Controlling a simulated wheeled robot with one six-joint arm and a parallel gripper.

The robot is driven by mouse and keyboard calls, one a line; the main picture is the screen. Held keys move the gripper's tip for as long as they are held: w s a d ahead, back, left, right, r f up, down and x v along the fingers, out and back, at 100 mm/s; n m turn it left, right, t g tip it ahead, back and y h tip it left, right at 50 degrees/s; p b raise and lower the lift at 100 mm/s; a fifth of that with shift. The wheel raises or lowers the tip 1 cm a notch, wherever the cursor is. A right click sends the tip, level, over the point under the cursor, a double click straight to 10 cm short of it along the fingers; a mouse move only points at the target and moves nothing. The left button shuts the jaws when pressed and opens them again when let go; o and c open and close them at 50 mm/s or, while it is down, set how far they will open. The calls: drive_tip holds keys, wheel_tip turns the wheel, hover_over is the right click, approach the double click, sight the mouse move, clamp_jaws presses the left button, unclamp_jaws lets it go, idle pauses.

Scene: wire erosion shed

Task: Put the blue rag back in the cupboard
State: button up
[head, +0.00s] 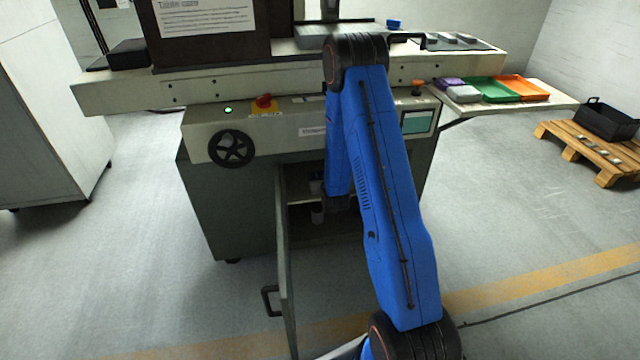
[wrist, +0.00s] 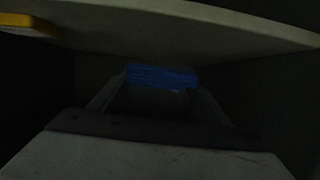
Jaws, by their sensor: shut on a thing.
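The blue rag (wrist: 162,76) is a folded block between the fingertips of my gripper (wrist: 160,90) in the wrist view. My gripper is shut on it inside a dark space, under a pale board. Whether the rag touches a surface there is too dark to tell. In the head view the cupboard (head: 225,205) is the grey-green base of the machine. Its door (head: 286,265) stands open toward me. My blue arm reaches down into the opening and hides much of it; the gripper and the rag are hidden in that view.
A yellow item (wrist: 28,24) lies at the upper left in the wrist view. Small dark items (head: 317,213) stand inside the cupboard. The open door with its handle (head: 270,300) is close left of my arm. A handwheel (head: 231,149) juts from the machine's front.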

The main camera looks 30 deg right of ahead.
drive_tip(key=shift+a+f, duration=0.15)
drive_tip(key=shift+f, duration=1.8)
drive_tip(key=shift+f, duration=0.15)
drive_tip(key=o, duration=1)
drive_tip(key=shift+o, duration=0.2)
